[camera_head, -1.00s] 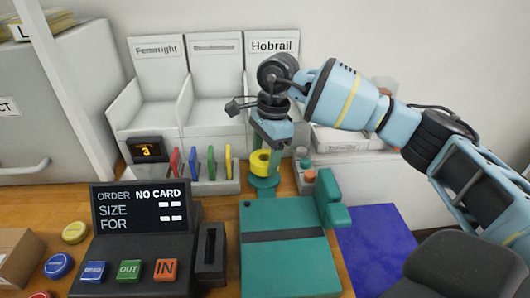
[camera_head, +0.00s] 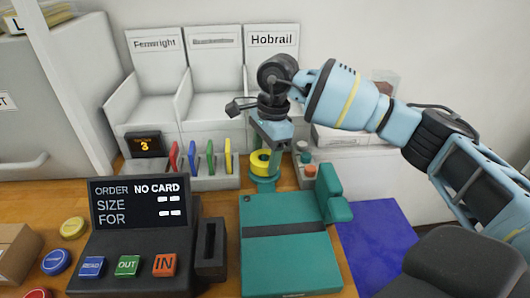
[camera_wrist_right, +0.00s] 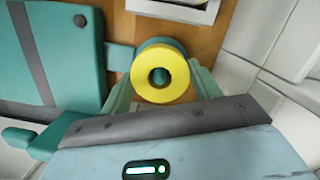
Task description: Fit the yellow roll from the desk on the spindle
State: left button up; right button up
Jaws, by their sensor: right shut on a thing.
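I cannot tell whether a pin is inside the hole. My left gripper is not in view.
A rack of coloured cards (camera_head: 210,182) stands left of the roll. White bins (camera_head: 215,110) stand behind.

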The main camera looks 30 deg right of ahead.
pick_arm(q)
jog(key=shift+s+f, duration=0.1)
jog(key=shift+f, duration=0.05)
pick_arm(e)
jog(key=shift+f, duration=0.35)
dwell(0.3)
jog(key=o, duration=1.1)
jog(key=shift+c, duration=0.2)
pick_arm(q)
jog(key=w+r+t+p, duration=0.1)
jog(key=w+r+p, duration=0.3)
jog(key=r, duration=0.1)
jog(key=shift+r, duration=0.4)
pick_arm(e)
jog(key=shift+r, duration=4.5)
